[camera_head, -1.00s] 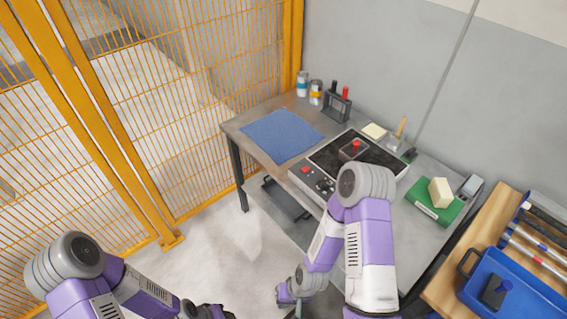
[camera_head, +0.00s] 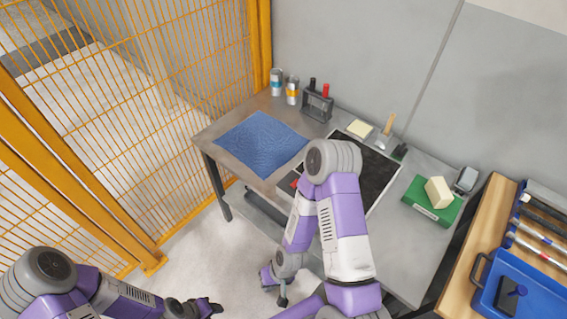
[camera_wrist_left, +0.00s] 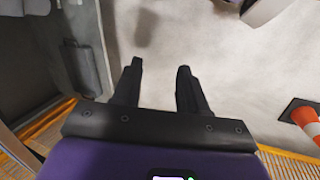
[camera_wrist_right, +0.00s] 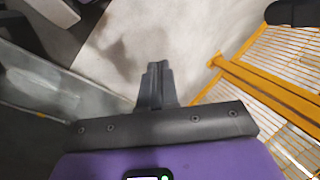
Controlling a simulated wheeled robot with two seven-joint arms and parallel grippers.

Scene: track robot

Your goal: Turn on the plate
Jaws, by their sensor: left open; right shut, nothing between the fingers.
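The plate (camera_head: 378,186) has a dark top and a pale frame and sits on the metal table. My right arm covers its left part and most of its control panel; only a bit of the panel with red (camera_head: 293,184) shows. My right gripper (camera_head: 283,300) hangs low in front of the table, apart from the plate. It is shut and empty in the right wrist view (camera_wrist_right: 158,66). My left gripper (camera_head: 212,308) is at the bottom of the head view, away from the table. It is open and empty above the floor in the left wrist view (camera_wrist_left: 160,68).
A blue cloth (camera_head: 262,143) lies on the table's left part. Cans (camera_head: 284,88), a tool holder (camera_head: 317,105) and a brush (camera_head: 387,128) stand at the back. A green box (camera_head: 432,203) is on the right. An orange mesh fence (camera_head: 160,90) bounds the left.

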